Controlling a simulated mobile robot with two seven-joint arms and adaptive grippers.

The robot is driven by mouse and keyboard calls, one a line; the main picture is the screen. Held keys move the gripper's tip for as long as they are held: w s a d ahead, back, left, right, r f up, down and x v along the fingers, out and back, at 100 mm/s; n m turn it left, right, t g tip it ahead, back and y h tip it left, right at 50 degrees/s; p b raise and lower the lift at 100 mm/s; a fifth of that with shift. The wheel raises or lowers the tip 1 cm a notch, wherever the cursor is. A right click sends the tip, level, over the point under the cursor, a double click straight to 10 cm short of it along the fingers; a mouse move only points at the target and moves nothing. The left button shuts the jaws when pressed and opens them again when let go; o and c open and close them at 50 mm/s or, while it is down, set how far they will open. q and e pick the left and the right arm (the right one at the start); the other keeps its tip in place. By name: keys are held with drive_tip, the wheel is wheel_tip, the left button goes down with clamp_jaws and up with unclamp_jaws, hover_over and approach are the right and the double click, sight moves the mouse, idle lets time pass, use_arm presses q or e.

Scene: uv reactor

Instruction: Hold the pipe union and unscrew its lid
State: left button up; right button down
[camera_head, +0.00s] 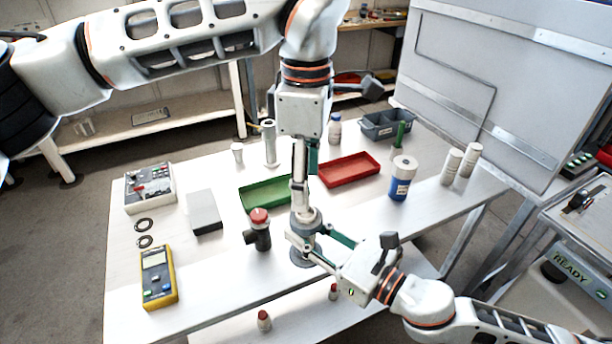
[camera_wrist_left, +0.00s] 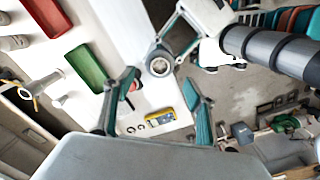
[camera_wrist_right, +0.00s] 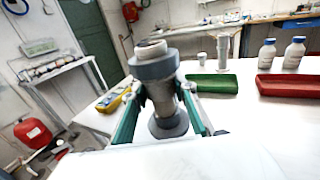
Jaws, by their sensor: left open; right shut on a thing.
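The grey pipe union (camera_wrist_right: 168,82) stands upright in my right gripper (camera_wrist_right: 158,112), whose fingers close on its narrower body. A wide grey collar, its lid (camera_wrist_right: 152,67), sits at the top around a pale ring, with a round flange below. In the head view the union (camera_head: 302,255) is at the table's front edge, partly hidden by my right gripper (camera_head: 308,238). My left gripper (camera_head: 303,200) points down above it with open fingers. In the left wrist view the union's round top (camera_wrist_left: 160,66) lies between the tips of my left gripper (camera_wrist_left: 161,78), with gaps showing.
A dark fitting with a red cap (camera_head: 259,217) stands close left of the union. A green tray (camera_head: 243,196) and a red tray (camera_head: 375,165) lie behind. A yellow multimeter (camera_head: 158,277) lies at the left. Small red-capped bottles (camera_head: 264,321) stand on the lower shelf.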

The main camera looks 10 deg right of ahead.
sight(306, 238)
use_arm(q)
drive_tip(key=shift+m, duration=0.7)
drive_tip(key=shift+f, duration=3.95)
